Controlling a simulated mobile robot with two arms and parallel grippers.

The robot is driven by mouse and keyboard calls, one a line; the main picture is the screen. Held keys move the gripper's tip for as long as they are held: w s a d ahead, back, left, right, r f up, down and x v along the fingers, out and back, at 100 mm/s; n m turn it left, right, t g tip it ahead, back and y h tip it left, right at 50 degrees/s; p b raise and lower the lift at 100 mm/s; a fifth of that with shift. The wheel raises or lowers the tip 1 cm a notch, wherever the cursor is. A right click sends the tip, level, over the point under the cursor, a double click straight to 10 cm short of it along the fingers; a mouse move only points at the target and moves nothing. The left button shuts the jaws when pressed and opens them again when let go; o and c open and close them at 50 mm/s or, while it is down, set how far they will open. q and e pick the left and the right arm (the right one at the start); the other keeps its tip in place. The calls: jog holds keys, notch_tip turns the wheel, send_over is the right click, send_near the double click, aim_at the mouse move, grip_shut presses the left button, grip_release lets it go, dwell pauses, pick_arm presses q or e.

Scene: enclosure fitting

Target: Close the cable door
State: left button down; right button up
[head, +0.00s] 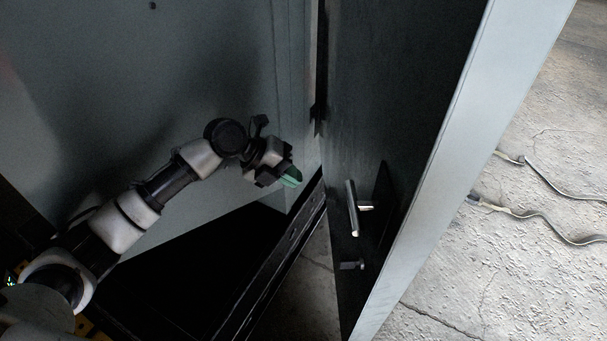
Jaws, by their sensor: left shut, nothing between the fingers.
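The cable door (410,150) stands open at the right of the enclosure, its dark inner face turned toward me and its pale edge running down the picture. A metal handle (352,208) and a smaller latch piece (352,265) sit on its inner face. My left gripper (290,178) is shut and empty. It is inside the enclosure opening, left of the door and apart from the handle in the picture. My right gripper is not in view.
The grey enclosure wall (170,75) fills the upper left behind my arm. A dark sill (275,265) runs along the bottom of the opening. Cables (550,180) lie on the cracked concrete floor (470,270) at the right, outside the door.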

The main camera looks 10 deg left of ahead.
pick_arm(q)
jog(key=w+d+f, duration=0.2)
jog(key=d+f, duration=0.3)
jog(key=d, duration=0.4)
jog(key=shift+d+f, duration=0.15)
jog(key=shift+d, duration=0.15)
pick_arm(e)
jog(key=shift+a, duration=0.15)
pick_arm(q)
jog(key=shift+w, duration=0.1)
jog(key=shift+d, duration=0.1)
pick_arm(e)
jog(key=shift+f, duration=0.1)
